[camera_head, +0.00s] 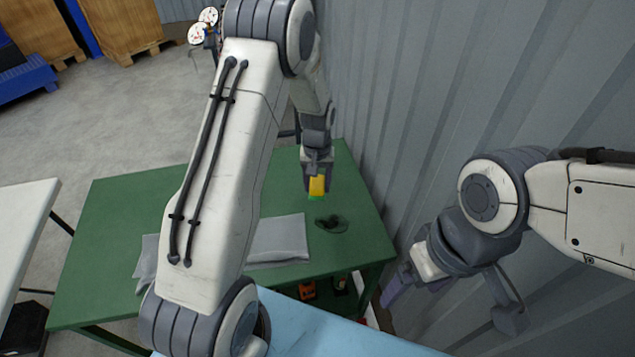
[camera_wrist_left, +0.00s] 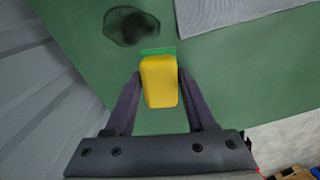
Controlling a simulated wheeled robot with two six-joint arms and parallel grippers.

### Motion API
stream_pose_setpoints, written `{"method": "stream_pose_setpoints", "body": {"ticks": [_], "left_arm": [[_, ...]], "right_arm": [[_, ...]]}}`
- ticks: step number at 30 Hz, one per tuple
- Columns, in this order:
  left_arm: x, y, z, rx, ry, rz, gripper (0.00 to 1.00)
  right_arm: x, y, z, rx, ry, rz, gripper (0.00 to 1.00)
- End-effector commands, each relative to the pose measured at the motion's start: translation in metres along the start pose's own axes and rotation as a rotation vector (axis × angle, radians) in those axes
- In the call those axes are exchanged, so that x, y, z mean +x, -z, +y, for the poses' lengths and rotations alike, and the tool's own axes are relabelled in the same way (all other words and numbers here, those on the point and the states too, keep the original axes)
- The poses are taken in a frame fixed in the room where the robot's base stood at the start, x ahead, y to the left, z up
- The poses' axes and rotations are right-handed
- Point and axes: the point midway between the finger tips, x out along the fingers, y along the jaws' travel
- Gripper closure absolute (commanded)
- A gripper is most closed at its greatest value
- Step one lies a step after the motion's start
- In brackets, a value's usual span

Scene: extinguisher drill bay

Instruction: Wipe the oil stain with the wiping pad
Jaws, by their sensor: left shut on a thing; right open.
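The wiping pad (camera_head: 317,186) is a yellow block with a green edge. My left gripper (camera_head: 316,178) is shut on it above the green table; the pad also shows between the fingers in the left wrist view (camera_wrist_left: 160,82). The oil stain (camera_head: 332,224) is a dark patch on the table top, just in front of the pad in the head view. In the left wrist view the stain (camera_wrist_left: 132,26) lies just beyond the pad's green edge, apart from it in the picture. My right gripper (camera_head: 455,300) is open and empty, off the table at the right.
A grey cloth or mat (camera_head: 280,240) lies on the green table (camera_head: 120,215), partly hidden by my left arm. A corrugated grey wall (camera_head: 400,110) rises close to the right. A light blue surface (camera_head: 335,335) is nearest. A white table (camera_head: 25,230) stands at the left.

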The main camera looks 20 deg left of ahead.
Motion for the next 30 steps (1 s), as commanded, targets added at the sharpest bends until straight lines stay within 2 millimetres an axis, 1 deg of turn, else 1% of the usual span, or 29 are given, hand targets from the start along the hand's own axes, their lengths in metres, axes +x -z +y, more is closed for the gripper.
{"method": "stream_pose_setpoints", "body": {"ticks": [1, 9, 15, 19, 30], "left_arm": [[0.007, -0.001, 0.001, 0.001, 0.000, -0.001, 1.00], [0.035, -0.001, 0.002, 0.005, 0.000, 0.000, 1.00], [0.053, -0.001, 0.002, 0.006, 0.000, 0.001, 1.00], [0.056, -0.001, 0.003, 0.006, 0.000, 0.002, 1.00], [0.055, -0.001, 0.002, 0.006, 0.000, 0.001, 1.00]], "right_arm": [[0.006, 0.000, 0.000, 0.000, 0.000, 0.000, 0.15], [0.031, -0.002, 0.002, 0.000, 0.000, 0.000, 0.15], [0.045, -0.002, 0.003, 0.000, 0.000, 0.000, 0.15], [0.048, -0.003, 0.004, 0.000, 0.000, 0.000, 0.15], [0.047, -0.002, 0.003, 0.000, 0.000, 0.000, 0.15]]}}
